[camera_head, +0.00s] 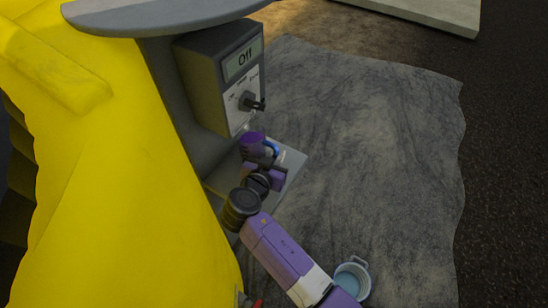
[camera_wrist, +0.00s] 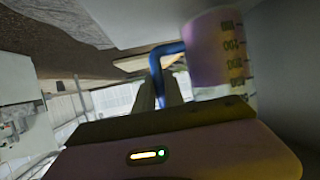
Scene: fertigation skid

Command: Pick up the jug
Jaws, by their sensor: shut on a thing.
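The jug (camera_wrist: 212,48) shows in the wrist view as a pale, translucent cup with dark graduation marks and a blue handle (camera_wrist: 156,62). The marks appear upside down in that picture. My gripper (camera_wrist: 167,92) is shut on the blue handle, with the jug's body to the right of the fingers. In the head view my gripper (camera_head: 270,163) is at the grey shelf (camera_head: 292,168) below the control box. I cannot tell whether the jug touches the shelf.
The grey control box (camera_head: 224,75), with an "Off" display and a black knob (camera_head: 250,101), stands just above my gripper. A large yellow tank (camera_head: 115,170) fills the left. A pale blue round container (camera_head: 352,279) sits beside my arm. Grey ground (camera_head: 370,150) on the right is clear.

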